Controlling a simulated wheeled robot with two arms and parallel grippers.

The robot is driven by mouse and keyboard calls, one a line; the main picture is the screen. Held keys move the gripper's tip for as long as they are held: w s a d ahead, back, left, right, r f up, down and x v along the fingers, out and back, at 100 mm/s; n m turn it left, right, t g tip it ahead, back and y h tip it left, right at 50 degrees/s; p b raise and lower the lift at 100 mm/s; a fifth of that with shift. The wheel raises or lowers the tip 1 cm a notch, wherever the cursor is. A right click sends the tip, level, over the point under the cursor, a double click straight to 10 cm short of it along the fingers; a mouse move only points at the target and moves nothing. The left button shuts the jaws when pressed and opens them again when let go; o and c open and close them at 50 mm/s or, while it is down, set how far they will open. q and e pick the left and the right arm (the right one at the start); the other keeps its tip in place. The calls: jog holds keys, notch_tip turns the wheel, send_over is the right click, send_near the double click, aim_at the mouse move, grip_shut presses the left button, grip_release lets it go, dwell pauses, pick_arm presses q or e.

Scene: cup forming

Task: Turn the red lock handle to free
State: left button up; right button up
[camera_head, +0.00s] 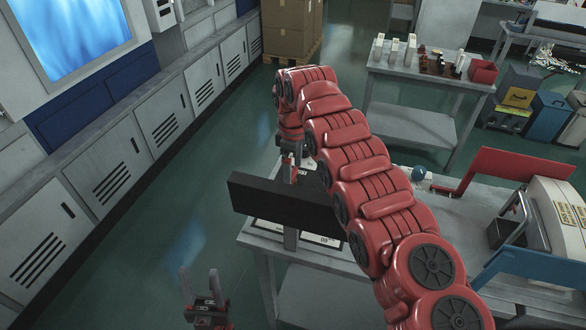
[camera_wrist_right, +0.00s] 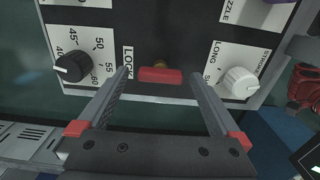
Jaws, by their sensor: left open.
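The red lock handle (camera_wrist_right: 160,75) is a small flat bar lying level on the white and dark control panel (camera_wrist_right: 160,45), beside the LOCK label, in the right wrist view. My right gripper (camera_wrist_right: 159,78) is open, its fingertips on either side of the handle with a small gap at each. In the head view my right gripper (camera_head: 291,166) is behind the dark panel (camera_head: 285,205), and the handle is hidden there. My left gripper (camera_head: 203,288) is open and empty at the bottom, left of the panel and table.
A black knob (camera_wrist_right: 73,66) and a white knob (camera_wrist_right: 240,82) flank the handle on the panel. The panel stands on a grey table (camera_head: 325,255). Cabinets (camera_head: 110,170) line the left wall, with clear floor between.

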aim_at(293, 172)
jog(key=shift+r, duration=0.4)
notch_tip(293, 172, up, 3)
jog(key=shift+a, duration=0.15)
notch_tip(293, 172, up, 14)
jog(key=p, duration=1.3)
jog(key=shift+f+p, duration=0.15)
jog(key=shift+p, duration=0.15)
jog(key=shift+f, duration=0.1)
